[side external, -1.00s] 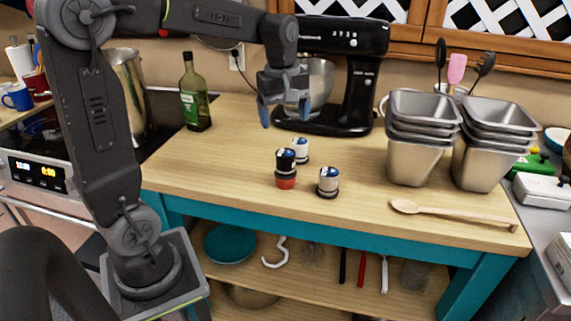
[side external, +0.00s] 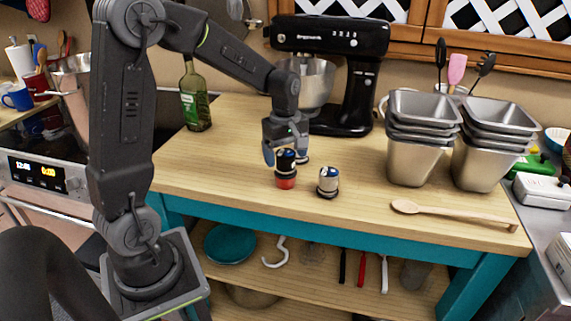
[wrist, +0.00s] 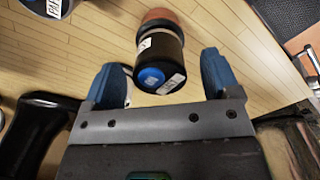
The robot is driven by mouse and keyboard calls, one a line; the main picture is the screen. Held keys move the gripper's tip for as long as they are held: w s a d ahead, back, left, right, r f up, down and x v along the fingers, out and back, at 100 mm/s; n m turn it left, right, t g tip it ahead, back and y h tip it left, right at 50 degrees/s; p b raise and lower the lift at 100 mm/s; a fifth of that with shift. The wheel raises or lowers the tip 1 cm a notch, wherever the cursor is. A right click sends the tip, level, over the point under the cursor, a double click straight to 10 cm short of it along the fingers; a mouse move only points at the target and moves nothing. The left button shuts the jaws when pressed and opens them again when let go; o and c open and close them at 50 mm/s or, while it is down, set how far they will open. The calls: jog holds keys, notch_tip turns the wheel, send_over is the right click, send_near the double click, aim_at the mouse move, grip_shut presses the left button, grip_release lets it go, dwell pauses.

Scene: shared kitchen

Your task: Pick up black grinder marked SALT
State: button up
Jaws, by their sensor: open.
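A black grinder with a red base and a blue-topped cap (side external: 286,170) stands upright on the wooden table. In the wrist view this black grinder (wrist: 162,62) lies between and just ahead of my fingertips; its white label is too small to read. My gripper (side external: 285,150) is open, its blue fingers pointing down close above and behind the black grinder. In the wrist view my gripper (wrist: 160,76) has a finger on each side, with gaps to the grinder.
A black stand mixer (side external: 345,75) stands behind, a green bottle (side external: 195,100) at left, metal tins (side external: 414,160) and a wooden spoon (side external: 445,212) at right.

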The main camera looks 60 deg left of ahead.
jog(key=shift+f, duration=1.45)
jog(key=shift+c, duration=0.3)
jog(key=c, duration=1.2)
jog(key=shift+r, duration=0.1)
